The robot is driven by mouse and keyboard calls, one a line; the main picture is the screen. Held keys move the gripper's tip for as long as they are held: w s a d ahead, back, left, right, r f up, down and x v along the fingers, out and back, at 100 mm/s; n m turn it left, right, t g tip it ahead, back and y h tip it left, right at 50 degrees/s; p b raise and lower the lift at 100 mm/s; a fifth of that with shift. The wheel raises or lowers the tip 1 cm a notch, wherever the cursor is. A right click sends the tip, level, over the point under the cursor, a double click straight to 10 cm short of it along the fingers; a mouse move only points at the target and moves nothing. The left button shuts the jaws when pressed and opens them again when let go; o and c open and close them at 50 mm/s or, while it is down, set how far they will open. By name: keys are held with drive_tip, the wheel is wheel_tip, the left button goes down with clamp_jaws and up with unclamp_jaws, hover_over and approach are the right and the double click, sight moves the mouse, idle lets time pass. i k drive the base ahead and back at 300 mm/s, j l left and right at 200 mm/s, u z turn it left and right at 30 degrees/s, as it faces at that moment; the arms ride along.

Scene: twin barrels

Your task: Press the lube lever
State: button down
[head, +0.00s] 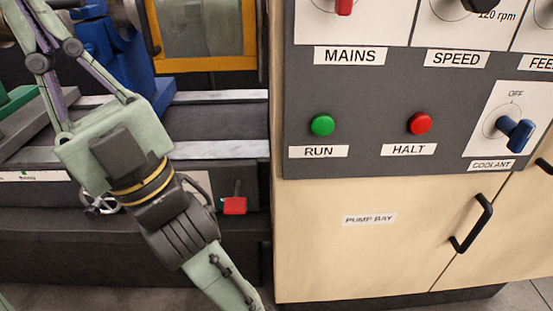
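A small lever with a red block-shaped end (234,205) and a thin grey stem sits low on the dark machine front, left of the beige cabinet. I read no "lube" label; a pale plate (201,184) beside the lever is partly hidden by my arm. My arm rises from the bottom edge just left of the cabinet and passes left of the red end, apart from it in the picture. My gripper (52,55) is at the upper left, its long fingers pointing up and away from the lever. The fingertips are cut off by the top edge, so its opening cannot be judged.
The dark control panel (380,165) on the right carries a green RUN button (322,125), a red HALT button (420,123) and a blue COOLANT knob (516,132). Below it, a black handle (472,223) sticks out. A metal ring (98,203) shows left of my arm.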

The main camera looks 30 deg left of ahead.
sight(236, 205)
drive_tip(key=k+j, duration=0.1)
drive_tip(key=j, duration=0.3)
drive_tip(key=k+j, duration=0.1)
drive_tip(key=j, duration=0.25)
drive_tip(key=k+j+z, duration=0.1)
drive_tip(key=j, duration=0.3)
drive_tip(key=k+j, duration=0.1)
drive_tip(key=j, duration=0.25)
drive_tip(key=k+j, duration=0.1)
drive_tip(key=j, duration=0.45)
drive_tip(key=i, duration=0.4)
